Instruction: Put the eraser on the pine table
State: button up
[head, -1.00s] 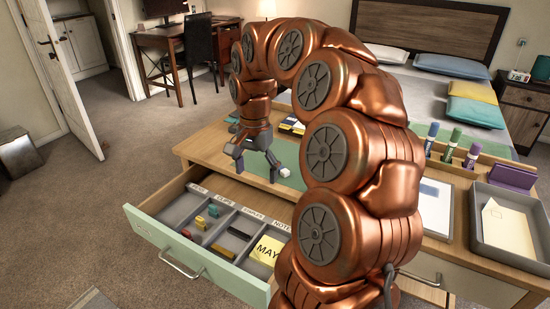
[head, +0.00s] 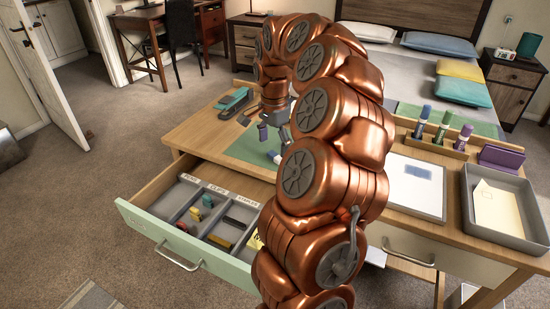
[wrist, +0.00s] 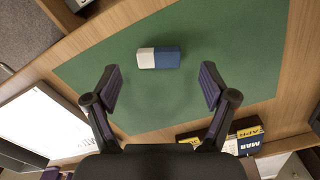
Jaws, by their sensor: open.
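The eraser (wrist: 160,58), half white and half blue, lies on the green blotter (wrist: 90,75) in the wrist view. In the head view the eraser (head: 272,155) shows small, just below my gripper. My gripper (wrist: 160,86) is open and empty, its two fingers spread wide above the blotter. The eraser is ahead of the gap between the fingertips, apart from both. In the head view my gripper (head: 274,135) hangs over the blotter, partly merged with my arm. The pale wood table top (head: 190,136), which appears to be the pine table, surrounds the blotter.
An open drawer (head: 150,226) with labelled compartments and small items juts out at the front left. A teal stapler (head: 236,101) lies at the back left. A notepad (head: 415,188), marker holder (head: 448,146) and grey tray (head: 520,236) occupy the right. Month blocks (wrist: 247,140) show in the wrist view.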

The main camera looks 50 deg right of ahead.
aim_at(274, 156)
notch_tip(274, 156, down, 3)
jog(key=shift+a+f, duration=0.1)
jog(key=shift+f, duration=0.05)
jog(key=shift+c, duration=0.4)
jog(key=shift+s, duration=0.1)
jog(key=c, duration=0.9)
jog(key=shift+c, duration=0.2)
